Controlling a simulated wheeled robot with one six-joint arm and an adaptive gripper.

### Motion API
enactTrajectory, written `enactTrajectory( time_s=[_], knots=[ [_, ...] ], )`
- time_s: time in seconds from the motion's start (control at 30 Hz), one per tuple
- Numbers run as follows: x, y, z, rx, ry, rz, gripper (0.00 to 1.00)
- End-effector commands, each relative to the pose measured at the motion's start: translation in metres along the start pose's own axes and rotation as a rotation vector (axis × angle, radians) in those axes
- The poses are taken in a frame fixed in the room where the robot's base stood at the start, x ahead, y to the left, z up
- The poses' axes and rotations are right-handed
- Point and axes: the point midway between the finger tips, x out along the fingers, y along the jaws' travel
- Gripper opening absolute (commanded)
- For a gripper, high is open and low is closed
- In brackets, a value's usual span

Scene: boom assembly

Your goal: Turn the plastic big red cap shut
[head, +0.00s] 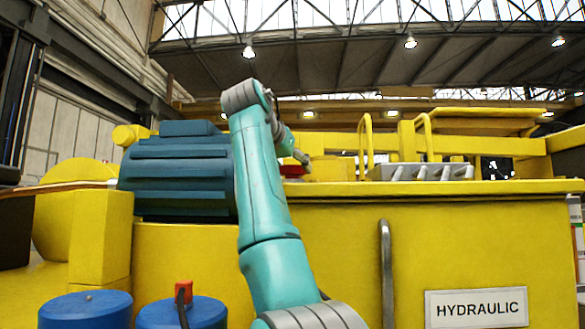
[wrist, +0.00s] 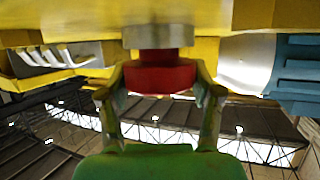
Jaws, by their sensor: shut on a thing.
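The big red cap (wrist: 160,77) shows in the middle of the wrist view, below a grey metal neck (wrist: 147,37) in that picture. My gripper (wrist: 160,90) has one finger on each side of the cap and is shut on it. The cap is at the neck; I cannot tell how far it is turned. In the head view a bit of the red cap (head: 293,170) shows at the top of the yellow machine, just past the end of my arm. My gripper (head: 301,157) is small there and its fingers are hard to make out.
The yellow machine body (head: 460,250) fills the lower right of the head view, with a HYDRAULIC sign (head: 476,308). A blue ribbed motor (head: 175,170) stands left of my arm. Yellow handrails (head: 366,145) and a grey valve block (head: 420,172) stand to the right.

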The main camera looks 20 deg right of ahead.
Motion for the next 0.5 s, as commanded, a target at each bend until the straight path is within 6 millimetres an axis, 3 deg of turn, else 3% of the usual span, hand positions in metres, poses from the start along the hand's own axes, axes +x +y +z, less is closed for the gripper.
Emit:
enactTrajectory(
  time_s=[0.5],
  knots=[
    [0.0005, -0.0002, 0.0007, 0.02, -0.002, 0.048, 0.29]
  ],
)
